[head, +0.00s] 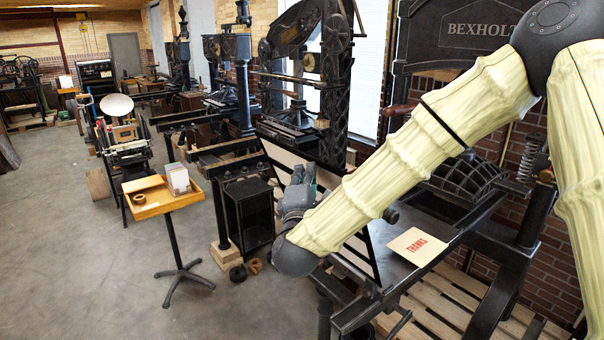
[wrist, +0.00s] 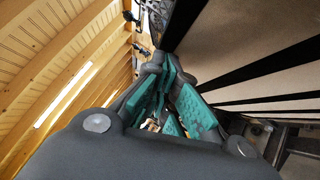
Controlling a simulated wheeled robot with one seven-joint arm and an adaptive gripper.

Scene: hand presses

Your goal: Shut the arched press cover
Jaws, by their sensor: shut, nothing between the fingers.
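The press cover (head: 282,158) is a dark frame with cream panels, standing open and tilted up at the left end of the press bed (head: 397,262). In the wrist view the cover (wrist: 262,85) fills the upper right, with black bars across its cream surface. My forearm hides part of the cover and bed.
A sheet printed THANKS (head: 417,246) lies on the bed. The press frame marked BEXHOLT (head: 483,30) stands behind my arm. A small wooden stand (head: 160,197) is to the left, with open grey floor (head: 85,270) around it. More black presses line the wall.

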